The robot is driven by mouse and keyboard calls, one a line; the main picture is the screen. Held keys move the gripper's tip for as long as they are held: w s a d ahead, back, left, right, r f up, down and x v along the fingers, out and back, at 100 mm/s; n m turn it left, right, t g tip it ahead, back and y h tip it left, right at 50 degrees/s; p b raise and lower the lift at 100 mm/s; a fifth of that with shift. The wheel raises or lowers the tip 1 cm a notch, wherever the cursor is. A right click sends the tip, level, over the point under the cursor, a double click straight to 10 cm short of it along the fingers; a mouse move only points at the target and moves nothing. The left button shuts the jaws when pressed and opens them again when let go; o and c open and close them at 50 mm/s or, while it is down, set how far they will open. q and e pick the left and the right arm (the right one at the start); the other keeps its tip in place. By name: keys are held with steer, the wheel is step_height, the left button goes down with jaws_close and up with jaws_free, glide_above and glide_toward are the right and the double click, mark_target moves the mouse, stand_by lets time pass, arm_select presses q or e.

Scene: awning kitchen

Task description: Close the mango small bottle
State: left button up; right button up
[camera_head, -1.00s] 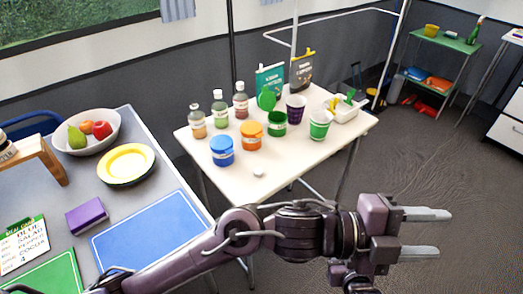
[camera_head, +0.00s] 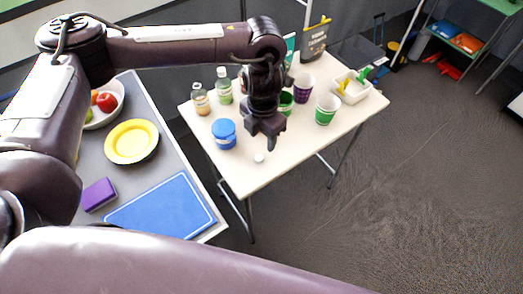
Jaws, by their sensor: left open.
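The mango small bottle (camera_head: 201,100), with an orange-yellow lower part, stands upright at the back left of the cream table. Its top is too small to tell clearly. A small white cap (camera_head: 259,158) lies alone on the table near the front edge. My left gripper (camera_head: 263,136) points down over the middle of the table, open and empty. It is right of the mango bottle and appears above and behind the cap, apart from both. My right gripper is not in view.
On the cream table (camera_head: 300,148), a green small bottle (camera_head: 224,86) stands beside the mango one. A blue-lidded jar (camera_head: 224,133), purple cup (camera_head: 304,88), green cup (camera_head: 326,109) and white caddy (camera_head: 351,88) stand around my gripper. My gripper hides the orange jar. The front right is clear.

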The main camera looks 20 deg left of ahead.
mark_target(259, 157)
arm_select(q)
steer(key=shift+f, duration=1.35)
steer(key=shift+s, duration=0.1)
steer(key=shift+s+f+p, duration=0.1)
steer(key=shift+f+p, duration=0.15)
steer(key=shift+p, duration=0.1)
steer(key=f, duration=0.2)
steer(key=f+p, duration=0.1)
steer(key=shift+s+a+f, duration=0.2)
steer(key=shift+a+f, duration=0.15)
steer(key=shift+f, duration=0.5)
